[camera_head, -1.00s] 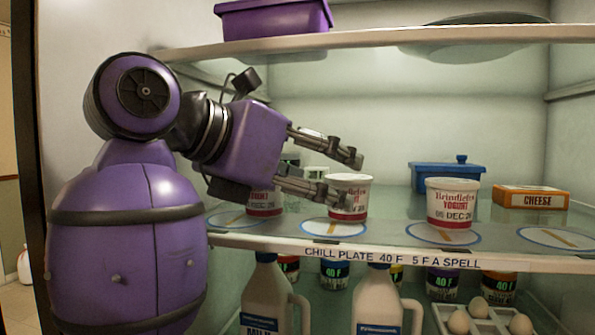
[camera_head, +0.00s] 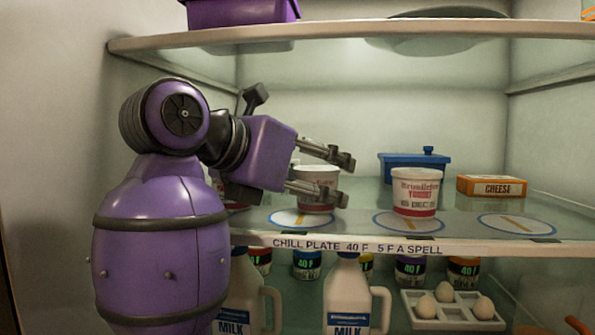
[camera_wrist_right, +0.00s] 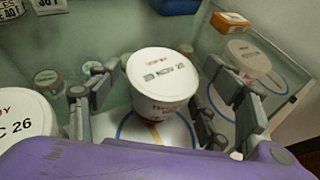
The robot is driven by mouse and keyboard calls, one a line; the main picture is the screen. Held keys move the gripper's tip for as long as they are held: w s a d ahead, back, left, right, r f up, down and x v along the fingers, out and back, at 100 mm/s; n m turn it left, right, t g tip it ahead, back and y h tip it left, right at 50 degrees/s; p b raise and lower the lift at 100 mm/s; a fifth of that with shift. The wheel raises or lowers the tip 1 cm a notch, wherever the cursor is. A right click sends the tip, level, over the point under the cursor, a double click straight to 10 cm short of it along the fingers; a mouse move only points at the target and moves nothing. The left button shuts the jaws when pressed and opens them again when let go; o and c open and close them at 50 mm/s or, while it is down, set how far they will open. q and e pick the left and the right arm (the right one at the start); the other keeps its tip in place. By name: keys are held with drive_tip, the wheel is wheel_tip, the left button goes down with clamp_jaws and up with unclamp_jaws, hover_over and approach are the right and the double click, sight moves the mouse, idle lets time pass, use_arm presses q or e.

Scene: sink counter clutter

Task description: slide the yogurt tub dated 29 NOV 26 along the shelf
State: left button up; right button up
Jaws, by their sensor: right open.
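The middle yogurt tub (camera_head: 314,180), white with a red band, stands upright on a blue-ringed plate mark on the shelf. In the right wrist view its lid (camera_wrist_right: 163,76) shows a date with NOV in it; the day is too blurred to read surely. My right gripper (camera_head: 344,179) is open, with its fingers on either side of this tub; I cannot tell if they touch it. Another tub (camera_head: 416,190), dated in DEC, stands to the right. A third tub (camera_wrist_right: 22,124), its lid ending "C 26", is mostly hidden behind my gripper in the head view. My left gripper is not in view.
The ringed mark at the right (camera_head: 516,222) is bare. A blue lidded dish (camera_head: 412,168) and an orange cheese box (camera_head: 491,186) stand farther back. An upper shelf (camera_head: 350,37) hangs above. Milk jugs (camera_head: 349,290), jars and an egg tray (camera_head: 455,311) are below.

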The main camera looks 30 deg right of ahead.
drive_tip(key=shift+w+d+f, duration=0.15)
drive_tip(key=shift+d, duration=0.3)
drive_tip(key=c, duration=1.2)
drive_tip(key=shift+a, duration=0.2)
